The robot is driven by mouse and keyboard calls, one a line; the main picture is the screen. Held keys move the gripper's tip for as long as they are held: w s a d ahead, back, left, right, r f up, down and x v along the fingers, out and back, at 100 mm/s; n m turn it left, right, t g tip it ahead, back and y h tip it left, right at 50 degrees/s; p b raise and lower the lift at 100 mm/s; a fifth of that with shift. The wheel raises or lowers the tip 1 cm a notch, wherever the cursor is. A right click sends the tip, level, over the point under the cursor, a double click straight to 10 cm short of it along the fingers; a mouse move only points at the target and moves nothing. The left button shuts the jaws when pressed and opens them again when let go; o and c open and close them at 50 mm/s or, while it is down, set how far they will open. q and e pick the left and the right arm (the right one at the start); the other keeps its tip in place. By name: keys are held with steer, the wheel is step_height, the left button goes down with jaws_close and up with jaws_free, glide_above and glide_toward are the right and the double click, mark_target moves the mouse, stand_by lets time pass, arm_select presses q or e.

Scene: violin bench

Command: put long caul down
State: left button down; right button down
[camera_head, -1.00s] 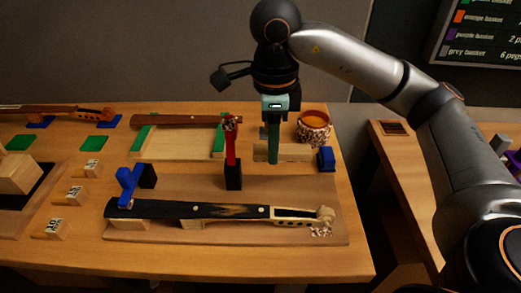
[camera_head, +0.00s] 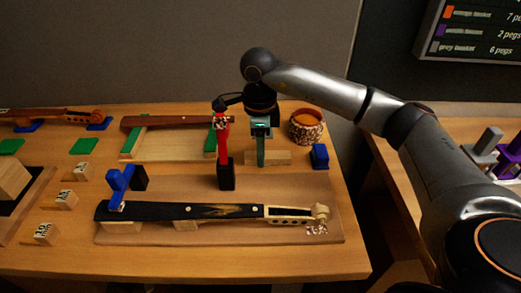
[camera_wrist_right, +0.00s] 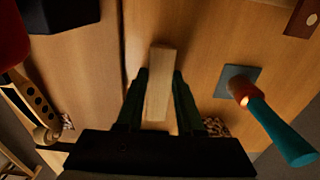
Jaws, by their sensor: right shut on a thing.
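The long caul is a pale wooden bar (camera_head: 281,158); it also shows in the right wrist view (camera_wrist_right: 160,72). My right gripper (camera_head: 261,160) points down at the back right of the bench and is shut on the caul. In the right wrist view its two dark green fingers (camera_wrist_right: 157,90) lie on either side of the bar. The caul looks low over the bench top; I cannot tell whether it touches. My left gripper is not in view.
A red clamp (camera_head: 224,140) stands upright just left of the gripper. A patterned jar (camera_head: 306,128) and a blue block (camera_head: 320,156) are to the right. A violin neck (camera_head: 190,211) lies in front on a board. The wrist view shows a teal-handled tool (camera_wrist_right: 278,130).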

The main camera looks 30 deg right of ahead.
steer(key=shift+f, duration=0.15)
steer(key=c, duration=0.5)
jaws_free()
steer(key=shift+c, duration=0.2)
step_height(320, 180, up, 12)
steer(key=p, duration=0.1)
steer(key=shift+r, duration=0.25)
steer(key=shift+a, duration=0.1)
